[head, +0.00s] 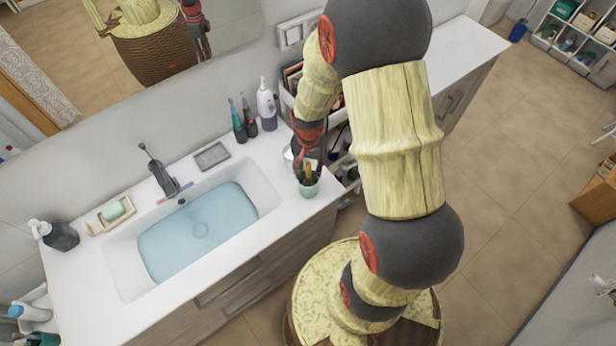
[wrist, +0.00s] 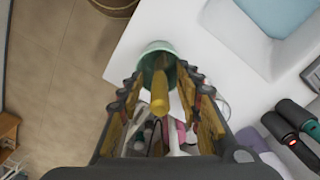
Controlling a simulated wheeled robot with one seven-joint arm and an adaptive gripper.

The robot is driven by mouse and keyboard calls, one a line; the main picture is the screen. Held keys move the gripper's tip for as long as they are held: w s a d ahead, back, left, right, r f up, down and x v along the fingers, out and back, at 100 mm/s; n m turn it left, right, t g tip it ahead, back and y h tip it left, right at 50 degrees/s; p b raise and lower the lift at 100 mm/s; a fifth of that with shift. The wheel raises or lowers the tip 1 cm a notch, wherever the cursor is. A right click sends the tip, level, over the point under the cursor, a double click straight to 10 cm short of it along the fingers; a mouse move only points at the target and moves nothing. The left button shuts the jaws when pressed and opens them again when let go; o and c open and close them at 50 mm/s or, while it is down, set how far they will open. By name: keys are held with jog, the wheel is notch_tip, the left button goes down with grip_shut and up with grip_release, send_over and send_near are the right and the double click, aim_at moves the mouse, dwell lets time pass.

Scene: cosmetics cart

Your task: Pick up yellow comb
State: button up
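The yellow comb (wrist: 159,96) shows in the wrist view as a long yellow shape standing in a pale green cup (wrist: 146,49). In the head view the cup (head: 308,188) stands at the right front corner of the white counter. My gripper (wrist: 162,88) is open above the cup, one finger on each side of the comb; no firm contact shows. In the head view my gripper (head: 309,160) is small and partly merges with what sticks out of the cup. The comb's lower end is hidden in the cup.
The sink (head: 205,232) lies left of the cup. Bottles (head: 266,104) stand behind, near the wall. A cart with several items (head: 340,160) is beside the counter's right edge. A soap dish (head: 110,214) is farther left. The counter's front edge is close to the cup.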

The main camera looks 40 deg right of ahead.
grip_shut()
dwell(0.5)
